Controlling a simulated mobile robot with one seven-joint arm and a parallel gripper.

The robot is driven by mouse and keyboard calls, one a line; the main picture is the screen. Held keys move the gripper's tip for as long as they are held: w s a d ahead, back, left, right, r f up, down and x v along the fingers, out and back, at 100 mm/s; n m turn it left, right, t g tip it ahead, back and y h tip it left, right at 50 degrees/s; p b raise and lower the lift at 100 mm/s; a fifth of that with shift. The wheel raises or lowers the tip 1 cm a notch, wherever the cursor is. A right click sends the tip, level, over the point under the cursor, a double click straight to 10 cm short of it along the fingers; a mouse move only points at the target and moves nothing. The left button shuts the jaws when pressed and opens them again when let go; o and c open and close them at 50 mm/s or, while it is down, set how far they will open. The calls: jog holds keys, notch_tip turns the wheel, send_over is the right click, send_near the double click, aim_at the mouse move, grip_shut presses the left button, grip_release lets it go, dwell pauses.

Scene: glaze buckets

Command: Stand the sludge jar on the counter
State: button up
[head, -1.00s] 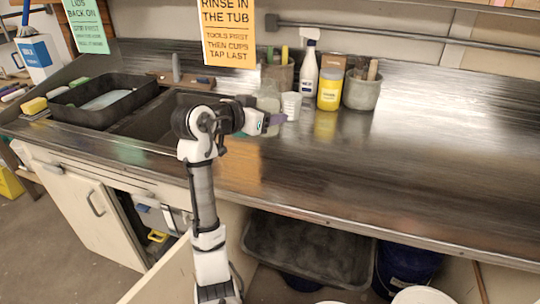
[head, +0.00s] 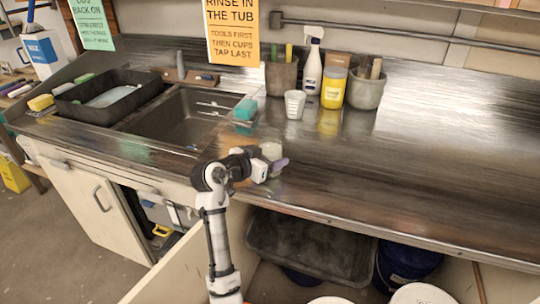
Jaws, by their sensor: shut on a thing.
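My gripper (head: 273,164) is shut on a small pale, cloudy jar (head: 271,151), which I take to be the sludge jar. It is over the front part of the metal counter (head: 420,140), to the right of the sink. The jar looks upright. Its lower part is hidden behind my gripper, so I cannot tell whether its base touches the counter.
A teal sponge (head: 245,109) lies by the sink (head: 185,122). A white cup (head: 294,104), a spray bottle (head: 312,65), a yellow jar (head: 333,88) and two tool pots (head: 281,77), (head: 366,92) stand at the back. The counter's right side is clear.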

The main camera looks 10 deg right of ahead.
jog(key=o, duration=1.3)
jog(key=shift+r, duration=0.1)
